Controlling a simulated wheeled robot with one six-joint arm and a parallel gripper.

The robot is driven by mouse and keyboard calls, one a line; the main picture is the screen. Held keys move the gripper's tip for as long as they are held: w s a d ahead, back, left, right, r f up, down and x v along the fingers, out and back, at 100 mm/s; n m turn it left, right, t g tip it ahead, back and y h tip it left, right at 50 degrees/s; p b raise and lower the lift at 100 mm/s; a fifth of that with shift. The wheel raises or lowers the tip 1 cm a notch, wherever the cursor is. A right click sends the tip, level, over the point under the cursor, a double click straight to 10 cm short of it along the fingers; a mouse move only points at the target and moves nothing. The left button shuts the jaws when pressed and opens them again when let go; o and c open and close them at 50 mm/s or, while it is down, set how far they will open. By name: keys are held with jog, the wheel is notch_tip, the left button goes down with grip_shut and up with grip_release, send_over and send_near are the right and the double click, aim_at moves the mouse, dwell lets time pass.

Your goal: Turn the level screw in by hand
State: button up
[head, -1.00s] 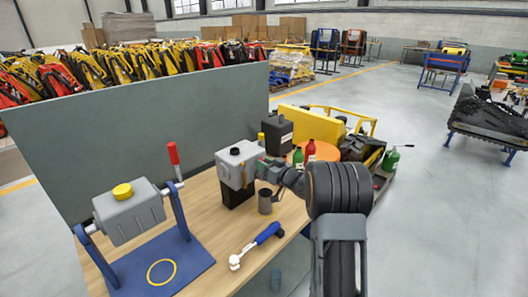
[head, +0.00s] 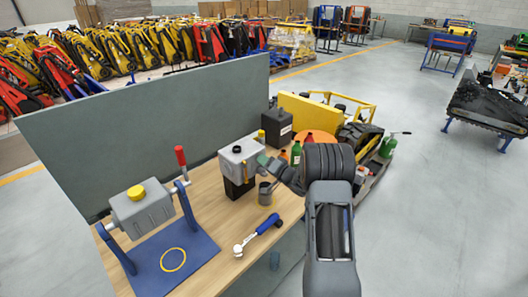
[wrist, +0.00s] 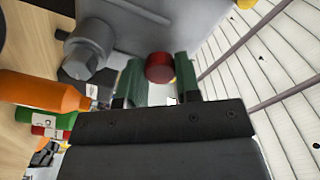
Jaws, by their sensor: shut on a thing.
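The grey gear housing (head: 238,155) with a dark opening on top stands on a black block (head: 236,188) on the bench. My gripper (head: 268,162) is at the housing's right side. In the wrist view my gripper (wrist: 160,80) has its two green fingers shut on the sides of a small red round head, the level screw (wrist: 160,67), against the housing's grey face (wrist: 185,25). The screw's thread is hidden, so how deep it sits cannot be told. A grey cylindrical plug (wrist: 88,45) sticks out of the same face, to the left of the fingers.
A metal cup (head: 265,195) stands just below my gripper. A blue-handled ratchet (head: 258,235) lies in front. A blue stand (head: 200,240) holds a second grey housing (head: 142,212). Bottles, including an orange one (wrist: 40,90), and a dark canister (head: 278,125) stand behind.

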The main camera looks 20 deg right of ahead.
jog(key=shift+f+m+p, duration=0.1)
jog(key=shift+m+p, duration=0.3)
jog(key=shift+m, duration=0.9)
jog(key=m+p, duration=0.2)
jog(key=p, duration=0.1)
jog(key=shift+r+m, duration=0.35)
jog(key=shift+m, duration=0.05)
jog(key=shift+m+p, duration=0.5)
jog(key=shift+m, duration=0.4)
jog(key=m, duration=0.1)
jog(key=m+p, duration=0.1)
jog(key=m, duration=0.1)
jog(key=shift+f, duration=0.25)
jog(key=shift+f+m, duration=0.15)
jog(key=shift+m, duration=0.95)
